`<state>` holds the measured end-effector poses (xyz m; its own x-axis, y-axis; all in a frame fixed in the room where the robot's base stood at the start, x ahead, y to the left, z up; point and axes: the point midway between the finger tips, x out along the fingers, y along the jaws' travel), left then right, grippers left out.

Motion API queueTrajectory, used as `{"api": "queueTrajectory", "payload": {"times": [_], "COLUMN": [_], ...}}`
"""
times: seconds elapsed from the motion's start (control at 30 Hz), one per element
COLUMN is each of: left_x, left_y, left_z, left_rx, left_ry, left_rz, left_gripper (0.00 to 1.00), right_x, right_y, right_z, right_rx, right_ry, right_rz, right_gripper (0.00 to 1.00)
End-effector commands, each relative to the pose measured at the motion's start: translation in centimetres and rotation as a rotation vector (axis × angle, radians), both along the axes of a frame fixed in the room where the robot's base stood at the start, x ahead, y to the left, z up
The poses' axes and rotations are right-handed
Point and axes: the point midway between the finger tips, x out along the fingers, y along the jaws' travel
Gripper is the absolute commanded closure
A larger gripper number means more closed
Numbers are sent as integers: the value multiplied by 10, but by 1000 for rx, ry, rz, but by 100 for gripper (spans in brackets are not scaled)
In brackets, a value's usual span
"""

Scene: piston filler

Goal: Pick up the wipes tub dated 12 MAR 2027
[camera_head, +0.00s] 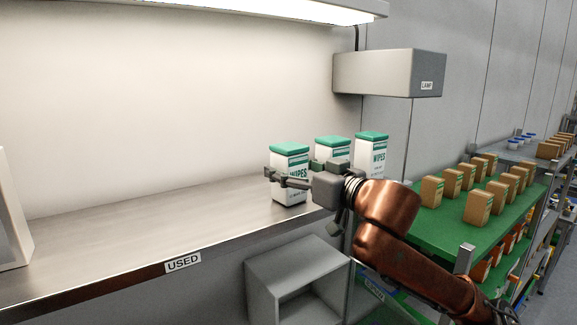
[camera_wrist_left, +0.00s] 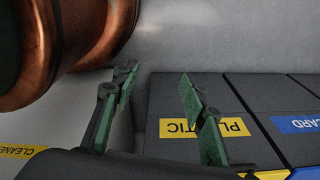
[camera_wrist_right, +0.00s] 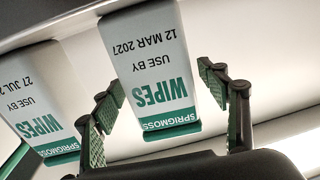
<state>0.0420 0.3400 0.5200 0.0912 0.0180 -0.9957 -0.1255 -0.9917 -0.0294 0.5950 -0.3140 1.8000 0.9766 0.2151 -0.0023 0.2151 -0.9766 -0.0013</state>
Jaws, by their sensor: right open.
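A white wipes tub with a green lid, dated 12 MAR 2027, shows upside down in the right wrist view (camera_wrist_right: 150,65). It appears to be the leftmost of three tubs in the head view (camera_head: 289,152), upright on the metal shelf. My right gripper (camera_head: 288,174) is open in front of it, partly covering its label. In the right wrist view the tub shows between the two spread fingers; contact cannot be told. A second tub (camera_wrist_right: 35,105) beside it reads 27 JUL, its year cut off. My left gripper (camera_wrist_left: 158,78) is open and empty, out of the head view.
The other tubs, a middle one (camera_head: 332,145) and a right one (camera_head: 371,150), stand close by. A grey LAMP box (camera_head: 388,73) hangs above. Dark PLASTIC and CARD bins (camera_wrist_left: 185,95) lie below my left gripper.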

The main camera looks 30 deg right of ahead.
Motion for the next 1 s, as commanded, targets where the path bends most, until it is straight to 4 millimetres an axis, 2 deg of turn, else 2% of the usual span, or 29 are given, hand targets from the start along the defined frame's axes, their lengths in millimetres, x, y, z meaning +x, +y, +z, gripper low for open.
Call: {"api": "queueTrajectory", "payload": {"times": [0.13, 0.3, 0.6, 1.0], "left_x": [20, 22, 4, 6], "left_y": [-1, -1, 0, 0], "left_z": [4, 4, 2, 2], "left_rx": [-2, -1, 0, 0], "left_ry": [-25, -28, -5, -7], "left_rz": [-5, -6, 0, -1], "left_gripper": [60, 60, 60, 60], "right_x": [7, 7, 7, 7], "right_y": [3, 3, 4, 3], "right_z": [0, -1, -1, -1], "right_rx": [-1, -1, -1, -1], "right_ry": [0, 0, 0, 0], "right_rz": [3, 4, 4, 4], "right_gripper": [32, 32, 53, 80]}}
